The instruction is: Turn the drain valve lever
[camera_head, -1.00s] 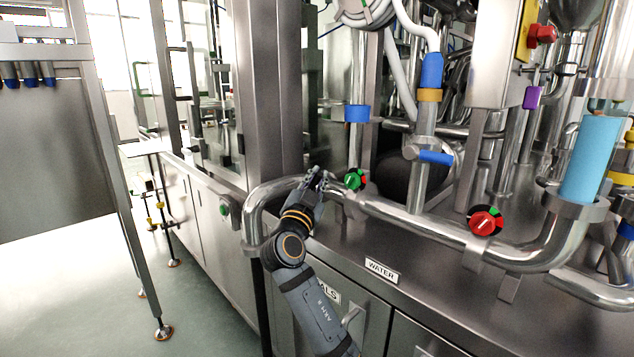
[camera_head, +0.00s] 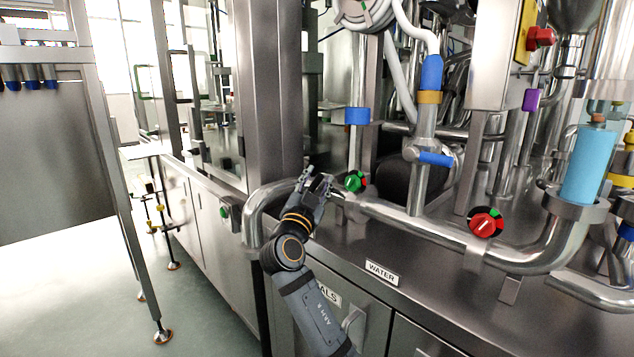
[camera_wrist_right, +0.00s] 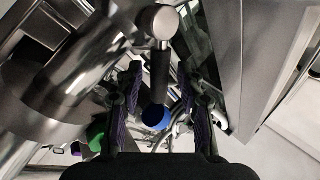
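In the right wrist view a lever with a round steel hub (camera_wrist_right: 157,22) and a dark handle (camera_wrist_right: 160,76) shows between the two fingers of my right gripper (camera_wrist_right: 161,72). Gaps show on both sides of the handle, so the gripper is open and not clamped on it. I cannot tell how deep the handle sits between the fingers. In the head view my right gripper (camera_head: 319,180) is at the pipe, left of a green knob (camera_head: 355,181). The lever cannot be made out there. My left gripper is not in view.
The steel pipe (camera_head: 385,211) runs right to a red knob (camera_head: 486,222). A blue-handled valve (camera_head: 435,158) sits on a vertical pipe above it. A steel column (camera_head: 268,95) stands close behind the gripper on the left. Open floor lies further left.

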